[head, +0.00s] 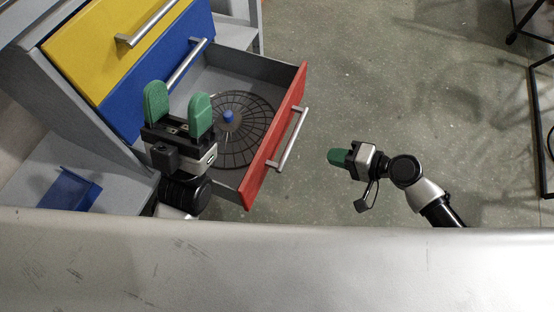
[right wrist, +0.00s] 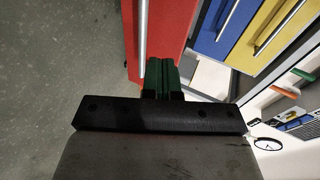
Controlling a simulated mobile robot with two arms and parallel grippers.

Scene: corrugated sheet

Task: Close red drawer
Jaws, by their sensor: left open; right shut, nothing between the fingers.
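The red drawer (head: 273,137) is pulled out from the grey cabinet, below the blue and yellow drawers. Its metal handle (head: 291,140) faces right. Inside lies a round dark wire grille with a small blue knob (head: 228,116). My left gripper (head: 179,108) is open, with green fingers apart, above the drawer's near left side. My right gripper (head: 335,157) is shut and empty, to the right of the red front and apart from it in the head view. In the right wrist view the shut green fingers (right wrist: 161,72) point toward the red front (right wrist: 165,35) beside its handle (right wrist: 142,40).
The yellow drawer (head: 95,45) and blue drawer (head: 130,105) are shut. A blue bin (head: 68,190) sits on a grey shelf at the left. Grey floor to the right is mostly clear. A black metal frame (head: 536,130) stands at the far right.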

